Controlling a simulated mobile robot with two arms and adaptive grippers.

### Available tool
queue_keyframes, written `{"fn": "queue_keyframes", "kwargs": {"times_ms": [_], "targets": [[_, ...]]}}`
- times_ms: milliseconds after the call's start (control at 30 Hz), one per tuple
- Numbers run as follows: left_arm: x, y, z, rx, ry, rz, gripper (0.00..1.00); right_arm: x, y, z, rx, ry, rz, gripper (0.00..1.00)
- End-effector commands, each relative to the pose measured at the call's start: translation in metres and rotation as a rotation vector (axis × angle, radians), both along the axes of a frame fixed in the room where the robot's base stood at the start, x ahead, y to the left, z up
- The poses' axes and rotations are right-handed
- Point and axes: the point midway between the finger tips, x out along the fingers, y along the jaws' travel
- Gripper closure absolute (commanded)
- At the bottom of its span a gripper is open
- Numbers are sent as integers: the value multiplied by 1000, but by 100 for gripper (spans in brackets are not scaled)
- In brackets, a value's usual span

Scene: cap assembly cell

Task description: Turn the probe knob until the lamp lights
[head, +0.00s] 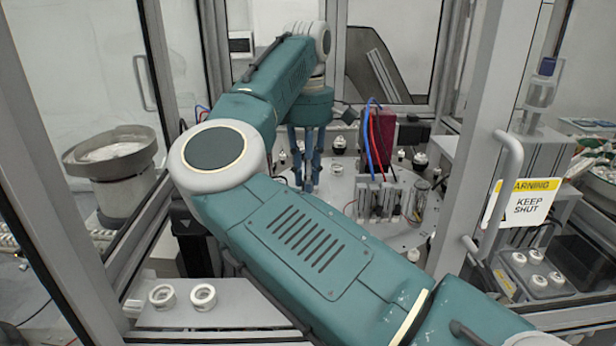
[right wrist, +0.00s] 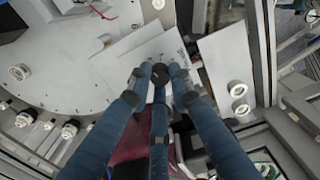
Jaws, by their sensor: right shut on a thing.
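My right gripper (head: 307,180) reaches into the cell with its blue fingers pointing down at the back of the round table (head: 412,235). In the right wrist view, my right gripper (right wrist: 159,80) has its fingers closed in around a small dark round knob (right wrist: 160,70), which shows between the fingertips. In the head view the fingers hide the knob. I cannot make out a lamp, lit or unlit, in either view. My left gripper is not in view.
A dark red box (head: 381,140) with blue and red hoses stands right of the gripper. A bowl feeder (head: 110,152) is at left. Two white rings (head: 202,296) lie on the front ledge. A door frame with a warning sign (head: 519,203) stands at right. My arm covers the middle.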

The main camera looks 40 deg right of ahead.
Motion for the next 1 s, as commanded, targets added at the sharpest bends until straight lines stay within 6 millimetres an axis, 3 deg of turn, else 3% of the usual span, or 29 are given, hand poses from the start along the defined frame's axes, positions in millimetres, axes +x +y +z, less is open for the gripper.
{"fn": "queue_keyframes", "kwargs": {"times_ms": [600,1000], "targets": [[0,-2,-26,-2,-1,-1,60,1,1,1,-1,-6,454,100],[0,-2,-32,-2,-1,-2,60,0,2,2,-1,-6,625,100]]}}
